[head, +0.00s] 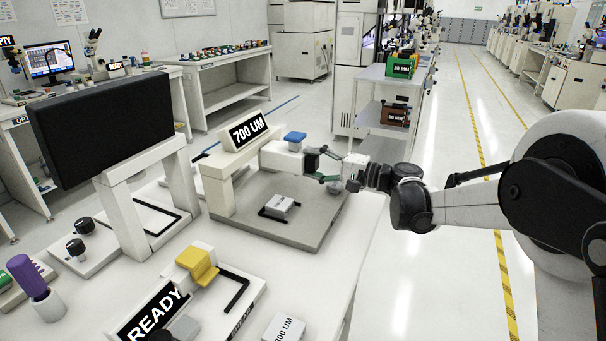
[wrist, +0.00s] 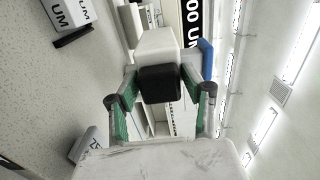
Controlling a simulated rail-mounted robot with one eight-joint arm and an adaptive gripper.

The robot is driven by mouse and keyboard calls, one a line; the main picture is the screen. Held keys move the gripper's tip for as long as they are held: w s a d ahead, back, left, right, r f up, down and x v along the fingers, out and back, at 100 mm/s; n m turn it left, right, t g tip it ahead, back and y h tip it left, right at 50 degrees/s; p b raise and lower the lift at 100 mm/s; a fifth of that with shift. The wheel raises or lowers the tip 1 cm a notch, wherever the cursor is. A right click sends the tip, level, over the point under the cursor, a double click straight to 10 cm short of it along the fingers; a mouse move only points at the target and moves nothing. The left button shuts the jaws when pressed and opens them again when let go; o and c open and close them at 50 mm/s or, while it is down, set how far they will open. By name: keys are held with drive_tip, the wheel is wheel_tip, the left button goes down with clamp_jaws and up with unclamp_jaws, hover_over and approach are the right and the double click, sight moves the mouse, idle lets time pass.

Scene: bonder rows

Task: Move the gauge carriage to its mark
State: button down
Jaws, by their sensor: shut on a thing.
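The gauge carriage looks to be the white block (head: 281,158) with a blue piece (head: 295,137) on top and a black knob (head: 312,160) at its right end. It sits beside a beam with a 700 UM sign (head: 248,131), over a grey plate (head: 290,240). My gripper (head: 320,164) reaches in from the right and is shut on the black knob. In the wrist view the green-padded fingers of my gripper (wrist: 160,92) flank the knob (wrist: 160,84), with the white carriage body (wrist: 158,45) behind it. I cannot make out the mark.
A small white block (head: 281,204) sits in a black bracket on the plate below. A yellow part (head: 198,262), a READY sign (head: 153,316) and a labelled white block (head: 285,328) are nearer. A dark panel (head: 103,125) stands left. The aisle floor (head: 430,270) is clear.

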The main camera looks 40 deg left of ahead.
drive_tip(key=shift+w+a+r, duration=0.1)
drive_tip(key=shift+w+a, duration=0.1)
drive_tip(key=shift+w, duration=0.95)
drive_tip(key=c, duration=1.1)
unclamp_jaws()
drive_tip(key=shift+w, duration=0.15)
drive_tip(key=shift+c, duration=0.2)
drive_tip(key=w+d, duration=0.2)
drive_tip(key=d, duration=1)
drive_tip(key=shift+a, duration=0.1)
